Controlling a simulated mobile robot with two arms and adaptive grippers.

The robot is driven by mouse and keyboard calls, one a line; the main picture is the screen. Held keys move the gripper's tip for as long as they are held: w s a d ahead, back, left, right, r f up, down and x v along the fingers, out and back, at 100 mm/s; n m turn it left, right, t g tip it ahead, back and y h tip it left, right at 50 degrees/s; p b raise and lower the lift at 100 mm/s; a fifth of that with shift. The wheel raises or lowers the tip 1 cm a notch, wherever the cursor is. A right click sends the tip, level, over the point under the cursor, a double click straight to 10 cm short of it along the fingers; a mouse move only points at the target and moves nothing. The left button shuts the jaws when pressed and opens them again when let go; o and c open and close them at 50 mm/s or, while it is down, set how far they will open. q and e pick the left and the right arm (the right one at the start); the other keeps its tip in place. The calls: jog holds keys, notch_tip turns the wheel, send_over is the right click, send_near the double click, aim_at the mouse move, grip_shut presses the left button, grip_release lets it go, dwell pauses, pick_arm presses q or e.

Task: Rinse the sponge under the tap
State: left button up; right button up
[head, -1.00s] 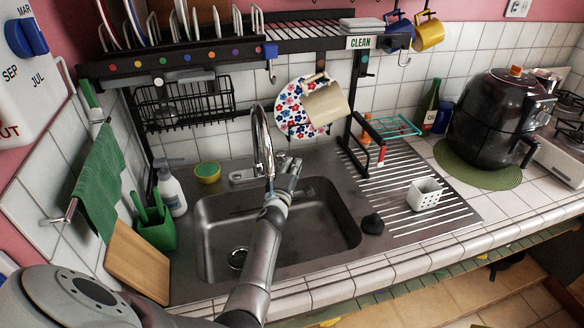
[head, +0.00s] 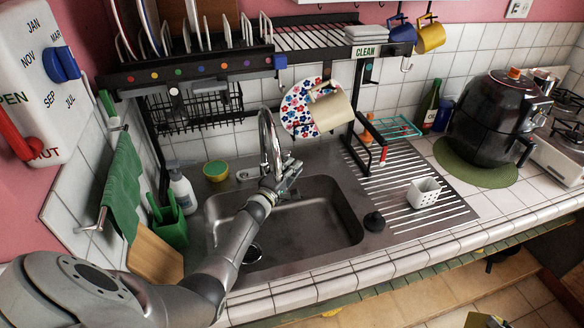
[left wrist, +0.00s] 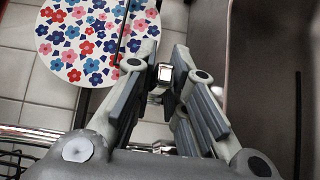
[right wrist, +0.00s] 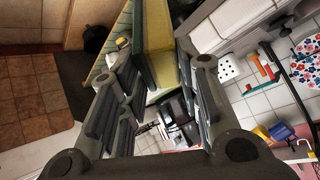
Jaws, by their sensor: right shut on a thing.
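The chrome tap (head: 266,140) arches over the sink (head: 325,222) at its back edge. My left gripper (head: 290,172) is at the tap, just right of its spout, above the sink's back rim. In the left wrist view its fingers (left wrist: 166,52) stand apart, with a chrome part (left wrist: 163,76) showing between them; I cannot tell whether they touch it. My right gripper (right wrist: 155,70) is shut on the yellow sponge (right wrist: 157,40), which has a dark side. The right gripper is not clearly seen in the head view. No water stream is visible.
A round green-and-yellow item (head: 216,170) sits left of the tap, near a soap bottle (head: 182,190) and green caddy (head: 172,220). A rack (head: 190,74) with plates overhangs the back. A black stopper (head: 374,221) and white holder (head: 424,191) stand right of the basin.

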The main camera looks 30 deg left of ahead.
pick_arm(q)
jog(key=o, duration=0.4)
jog(key=shift+s, duration=0.1)
jog(key=s, duration=1.2)
jog(key=shift+d, duration=0.35)
jog(key=shift+f, duration=0.15)
